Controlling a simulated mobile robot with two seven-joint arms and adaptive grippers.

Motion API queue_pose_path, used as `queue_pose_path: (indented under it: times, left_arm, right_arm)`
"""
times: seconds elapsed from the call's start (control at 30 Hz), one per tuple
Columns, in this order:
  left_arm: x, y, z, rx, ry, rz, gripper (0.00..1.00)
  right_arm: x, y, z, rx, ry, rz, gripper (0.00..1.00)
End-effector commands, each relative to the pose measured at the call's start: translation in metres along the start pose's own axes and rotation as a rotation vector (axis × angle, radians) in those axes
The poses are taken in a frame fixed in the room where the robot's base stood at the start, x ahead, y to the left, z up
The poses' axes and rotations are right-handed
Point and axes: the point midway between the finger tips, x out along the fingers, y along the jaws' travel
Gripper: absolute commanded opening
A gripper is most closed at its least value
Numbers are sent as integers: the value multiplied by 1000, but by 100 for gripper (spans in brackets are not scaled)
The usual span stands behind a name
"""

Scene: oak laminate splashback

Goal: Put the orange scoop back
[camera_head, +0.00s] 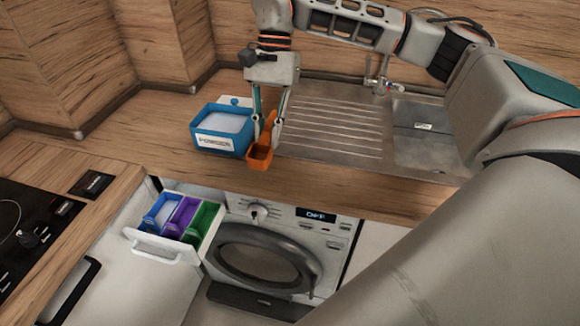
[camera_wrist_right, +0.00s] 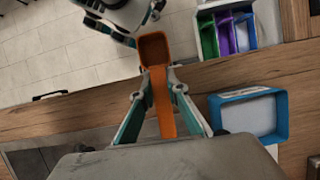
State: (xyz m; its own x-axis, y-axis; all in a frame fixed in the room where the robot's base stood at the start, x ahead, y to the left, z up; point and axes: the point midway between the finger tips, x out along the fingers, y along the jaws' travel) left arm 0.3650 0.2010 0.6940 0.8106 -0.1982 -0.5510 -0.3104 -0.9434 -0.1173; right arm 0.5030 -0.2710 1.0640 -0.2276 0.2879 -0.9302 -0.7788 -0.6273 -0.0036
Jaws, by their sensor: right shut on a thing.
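My right gripper (camera_head: 267,131) is shut on the handle of the orange scoop (camera_head: 259,155). It is just right of the blue powder box (camera_head: 222,131) in the head view, close to the box's side. The box has a white label reading "POWDER" and pale content inside. In the right wrist view the scoop's cup (camera_wrist_right: 154,49) points away from the wrist, and its handle runs back between the fingers (camera_wrist_right: 160,92). The box (camera_wrist_right: 250,115) shows to the right there. I cannot tell whether the scoop touches the worktop. My left gripper does not show in the head view.
The detergent drawer (camera_head: 165,245) of the washing machine (camera_head: 270,255) is pulled out, with blue, purple and green compartments. A steel sink with drainer (camera_head: 330,125) lies right of the gripper. A hob (camera_head: 30,225) is at the left. The worktop (camera_head: 140,130) left of the box is clear.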

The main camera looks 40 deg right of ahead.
Motion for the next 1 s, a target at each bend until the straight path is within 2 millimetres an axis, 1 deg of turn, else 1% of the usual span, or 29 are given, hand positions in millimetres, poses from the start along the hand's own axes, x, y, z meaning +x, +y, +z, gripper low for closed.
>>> queue_pose_path:
  times: [0.03,0.1,0.2,0.3,0.4,0.5,0.57,0.67,1.0]
  left_arm:
    - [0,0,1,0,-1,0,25]
    - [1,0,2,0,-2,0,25]
    - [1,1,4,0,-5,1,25]
    - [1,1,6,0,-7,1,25]
    - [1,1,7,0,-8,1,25]
    - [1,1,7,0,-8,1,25]
    - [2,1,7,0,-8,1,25]
    - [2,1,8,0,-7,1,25]
    - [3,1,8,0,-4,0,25]
  right_arm:
    - [-12,3,-2,100,-4,-43,0]
    - [-29,6,-5,242,-8,-100,0]
    - [-51,10,-8,417,-13,-172,0]
    - [-67,15,-10,552,-17,-225,0]
    - [-78,18,-11,642,-20,-261,0]
    - [-81,20,-13,689,-21,-278,0]
    - [-77,20,-15,703,-22,-282,0]
    - [-60,21,-22,707,-23,-280,0]
    - [18,21,-52,705,-23,-278,0]
